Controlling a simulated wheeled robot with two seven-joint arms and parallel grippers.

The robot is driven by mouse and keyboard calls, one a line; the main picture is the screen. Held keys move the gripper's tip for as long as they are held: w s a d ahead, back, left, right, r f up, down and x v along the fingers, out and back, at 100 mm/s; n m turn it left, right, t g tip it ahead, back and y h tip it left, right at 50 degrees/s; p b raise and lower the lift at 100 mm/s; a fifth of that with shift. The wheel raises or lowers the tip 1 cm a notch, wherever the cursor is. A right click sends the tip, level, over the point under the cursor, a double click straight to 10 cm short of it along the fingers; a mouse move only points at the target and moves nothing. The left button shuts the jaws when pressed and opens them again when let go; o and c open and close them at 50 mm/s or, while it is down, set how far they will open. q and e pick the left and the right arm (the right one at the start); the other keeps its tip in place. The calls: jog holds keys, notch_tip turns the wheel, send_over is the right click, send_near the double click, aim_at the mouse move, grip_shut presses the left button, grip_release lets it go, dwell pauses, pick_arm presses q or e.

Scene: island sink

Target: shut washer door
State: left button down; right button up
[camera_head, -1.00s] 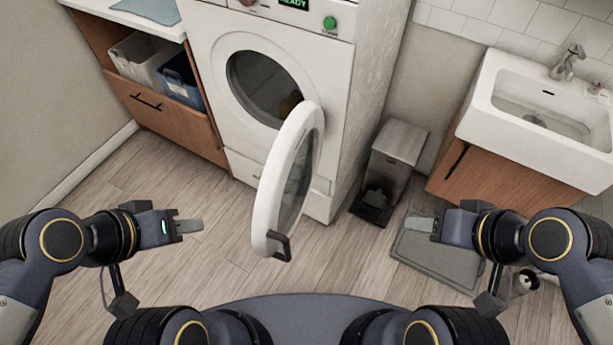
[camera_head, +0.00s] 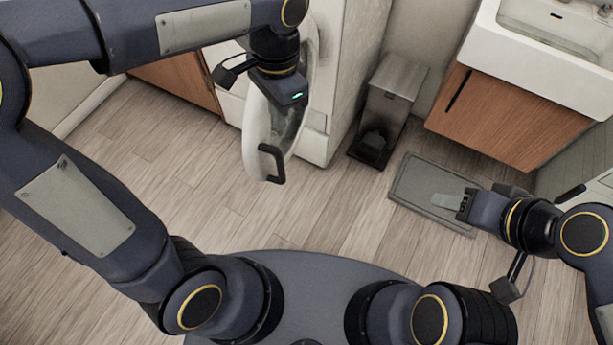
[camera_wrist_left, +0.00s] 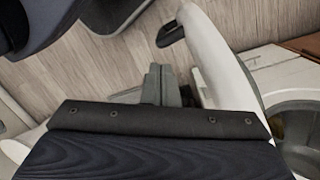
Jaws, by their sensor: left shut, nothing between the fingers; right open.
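The white round washer door (camera_head: 253,130) stands open in front of the washer (camera_head: 322,125), its dark handle (camera_head: 271,163) at the near end. My left gripper (camera_head: 283,98) is over the door and hides part of it. In the left wrist view its fingers (camera_wrist_left: 160,80) are shut and empty, beside the white door rim (camera_wrist_left: 220,55), on the side away from the drum opening (camera_wrist_left: 303,130). I cannot tell whether they touch the door. The handle (camera_wrist_left: 170,33) shows beyond the fingertips. My right gripper (camera_head: 447,201) is open and empty, above a grey mat at the right.
A pedal bin (camera_head: 388,105) stands right of the washer. The grey mat (camera_head: 415,180) lies below the sink cabinet (camera_head: 500,115), with a white sink (camera_head: 545,60) on top. A wooden cabinet (camera_head: 180,82) is at the left. The wooden floor (camera_head: 215,190) in front is clear.

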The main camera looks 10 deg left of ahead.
pick_arm(q)
jog(key=w+d+f+m+y+b, duration=0.3)
jog(key=d+f+m+y, duration=0.1)
jog(key=d+f, duration=0.5)
jog(key=s+a+f+b, duration=0.2)
jog(key=s+a+f, duration=0.1)
jog(key=a+f, duration=0.3)
jog(key=shift+a+f+g+b, duration=0.3)
jog(key=shift+f+b, duration=0.1)
jog(key=shift+f, duration=0.35)
jog(key=shift+s, duration=0.1)
